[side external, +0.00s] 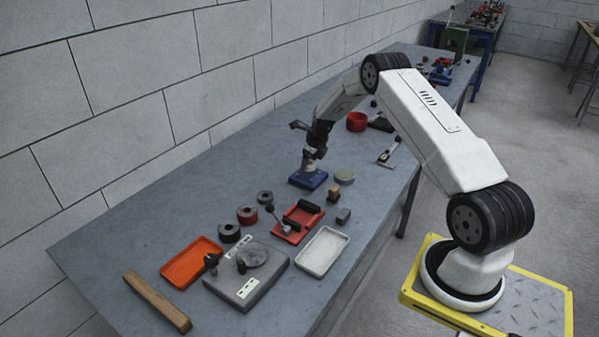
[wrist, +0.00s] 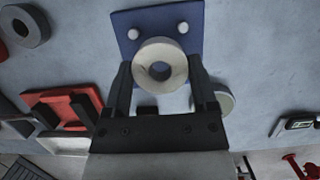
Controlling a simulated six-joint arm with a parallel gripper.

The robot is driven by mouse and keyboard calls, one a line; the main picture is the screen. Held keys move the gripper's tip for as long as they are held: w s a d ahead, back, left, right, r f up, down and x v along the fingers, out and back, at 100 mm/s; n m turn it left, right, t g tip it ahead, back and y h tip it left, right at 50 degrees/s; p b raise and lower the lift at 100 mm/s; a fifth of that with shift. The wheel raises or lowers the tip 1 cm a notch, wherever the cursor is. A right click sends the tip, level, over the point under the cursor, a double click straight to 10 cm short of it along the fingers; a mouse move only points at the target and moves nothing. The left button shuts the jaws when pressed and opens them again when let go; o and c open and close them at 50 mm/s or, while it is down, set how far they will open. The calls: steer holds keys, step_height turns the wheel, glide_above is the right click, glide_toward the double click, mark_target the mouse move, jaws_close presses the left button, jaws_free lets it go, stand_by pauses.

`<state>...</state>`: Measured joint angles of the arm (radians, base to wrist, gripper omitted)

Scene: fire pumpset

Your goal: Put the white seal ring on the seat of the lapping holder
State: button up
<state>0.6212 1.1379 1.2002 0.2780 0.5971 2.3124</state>
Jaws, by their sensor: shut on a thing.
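The white seal ring (wrist: 147,50) is between the two fingers of my gripper (wrist: 160,70) in the wrist view, its hole facing the camera. My gripper is shut on it. Behind the ring is a blue block (wrist: 125,20) with two pale pegs; the ring overlaps its near edge. In the side view my gripper (side external: 311,155) points down over the blue block (side external: 308,181); whether the ring touches it I cannot tell. No part is clearly marked as the lapping holder. A red fixture with black grips (side external: 285,232) stands nearer the camera.
A grey plate (side external: 240,293) with a round disc, an orange tray (side external: 180,273), a white tray (side external: 324,250) and a wooden bar (side external: 155,302) lie at the near end. A round pale disc (side external: 344,176) is beside the blue block.

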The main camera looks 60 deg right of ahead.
steer(key=shift+f, duration=1.35)
steer(key=shift+f, duration=0.1)
steer(key=o, duration=1.2)
steer(key=v, duration=1.2)
steer(key=shift+a, duration=0.1)
